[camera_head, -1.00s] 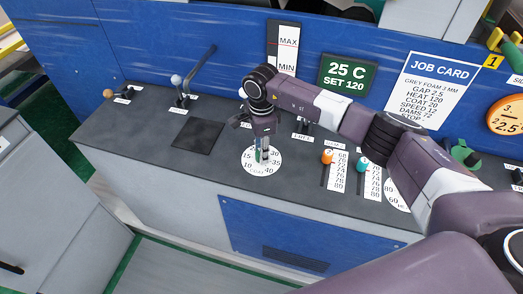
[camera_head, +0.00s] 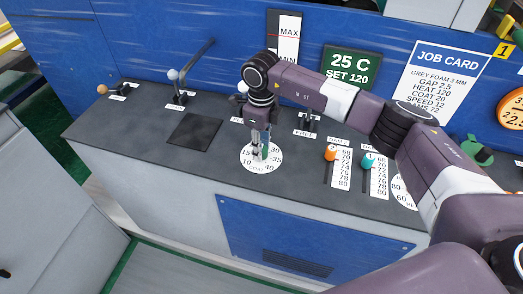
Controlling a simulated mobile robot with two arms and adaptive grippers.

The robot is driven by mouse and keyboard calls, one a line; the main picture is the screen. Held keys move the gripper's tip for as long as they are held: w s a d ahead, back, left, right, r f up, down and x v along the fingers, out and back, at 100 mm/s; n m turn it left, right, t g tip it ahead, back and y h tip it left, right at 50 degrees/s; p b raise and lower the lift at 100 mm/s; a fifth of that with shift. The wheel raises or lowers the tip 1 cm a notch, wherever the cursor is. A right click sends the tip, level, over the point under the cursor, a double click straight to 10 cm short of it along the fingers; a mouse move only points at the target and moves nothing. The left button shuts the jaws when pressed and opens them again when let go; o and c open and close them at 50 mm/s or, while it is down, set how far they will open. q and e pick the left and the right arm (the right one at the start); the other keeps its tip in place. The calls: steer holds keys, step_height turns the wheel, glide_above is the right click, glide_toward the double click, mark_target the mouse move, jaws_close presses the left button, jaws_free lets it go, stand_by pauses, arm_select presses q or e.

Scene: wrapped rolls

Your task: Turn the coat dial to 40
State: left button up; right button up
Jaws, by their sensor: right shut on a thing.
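The coat dial is a round white plate (camera_head: 261,167) on the dark console top, printed with numbers; 10, 15, 30, 35 and 40 can be read. My right gripper (camera_head: 261,150) points down over its middle and is shut on the dial's knob. A bit of green shows at the fingers. The fingers hide most of the knob, so I cannot tell which number it points at. My left gripper is not in view.
An orange slider (camera_head: 330,153) and a teal slider (camera_head: 368,160) stand right of the dial beside number strips. The job card (camera_head: 439,80) lists COAT 20. A dark pad (camera_head: 194,132) lies left of the dial.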

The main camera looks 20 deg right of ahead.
steer(key=m+b, duration=0.1)
steer(key=m, duration=0.2)
steer(key=shift+w+m+b, duration=0.1)
steer(key=shift+m+b, duration=0.2)
steer(key=shift+m, duration=0.1)
steer(key=m+b, duration=0.1)
steer(key=m, duration=0.2)
steer(key=shift+r, duration=0.1)
steer(key=m+b, duration=0.1)
steer(key=m, duration=0.3)
steer(key=m+b, duration=0.1)
steer(key=m, duration=0.2)
steer(key=shift+m, duration=0.4)
steer(key=m+b, duration=0.1)
steer(key=m, duration=0.5)
steer(key=shift+w+r, duration=0.1)
steer(key=m, duration=0.6)
steer(key=shift+r+m, duration=0.1)
steer(key=shift+m, duration=0.3)
steer(key=o, duration=1)
steer(key=shift+o, duration=0.7)
